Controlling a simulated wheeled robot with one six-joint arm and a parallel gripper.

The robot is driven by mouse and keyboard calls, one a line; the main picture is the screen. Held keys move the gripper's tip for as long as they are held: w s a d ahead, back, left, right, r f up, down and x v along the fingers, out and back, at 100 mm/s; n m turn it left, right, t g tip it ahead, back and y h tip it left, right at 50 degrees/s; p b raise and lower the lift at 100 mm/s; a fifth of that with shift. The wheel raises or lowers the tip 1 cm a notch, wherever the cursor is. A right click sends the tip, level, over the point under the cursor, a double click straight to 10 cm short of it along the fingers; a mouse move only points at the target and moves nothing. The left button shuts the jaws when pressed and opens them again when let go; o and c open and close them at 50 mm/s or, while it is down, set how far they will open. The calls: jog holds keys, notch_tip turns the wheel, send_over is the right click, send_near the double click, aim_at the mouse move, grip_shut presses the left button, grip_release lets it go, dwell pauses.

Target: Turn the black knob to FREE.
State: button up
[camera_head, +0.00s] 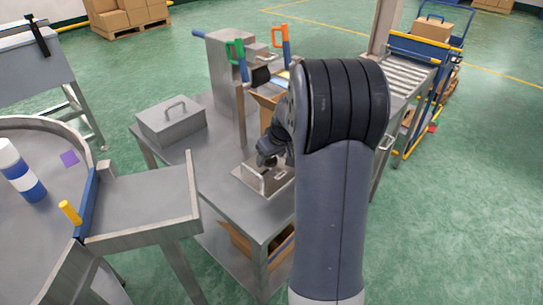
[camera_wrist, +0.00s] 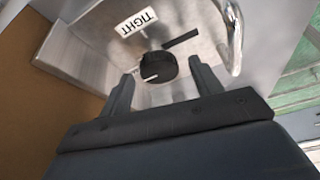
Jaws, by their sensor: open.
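The black knob (camera_wrist: 158,67) sits on a grey metal plate (camera_wrist: 90,50) in the wrist view. A white mark on the knob's near side points to the left. A white label reading TIGHT (camera_wrist: 137,22) lies beyond the knob, and a black bar is beside it. No FREE label is visible. My gripper (camera_wrist: 162,70) is open, with one finger left of the knob and one right of it, both apart from it as far as I can see. In the head view, my gripper (camera_head: 268,157) is low over the metal fixture (camera_head: 250,181); the knob is not distinguishable there.
A metal loop handle (camera_wrist: 236,40) stands right of the knob. On the steel table (camera_head: 215,178) are a lidded grey box (camera_head: 172,122) and a tall machine with green (camera_head: 236,50) and orange (camera_head: 281,34) handles. A cardboard box (camera_head: 264,108) stands behind my gripper.

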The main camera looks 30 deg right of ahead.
jog(key=shift+s+r, duration=0.15)
jog(key=shift+r, duration=0.2)
jog(key=s, duration=0.4)
jog(key=s+d+b, duration=0.1)
jog(key=s, duration=0.7)
jog(key=shift+d+r, duration=0.2)
jog(key=shift+d, duration=0.2)
jog(key=w, duration=0.4)
jog(key=w+a, duration=0.1)
jog(key=w, duration=0.3)
jog(key=w+p, duration=0.1)
jog(key=w, duration=0.2)
jog(key=shift+w+a+f, duration=0.1)
jog(key=shift+w+a, duration=0.25)
jog(key=shift+w, duration=0.05)
jog(key=shift+w+f, duration=0.3)
jog(key=shift+f, duration=0.2)
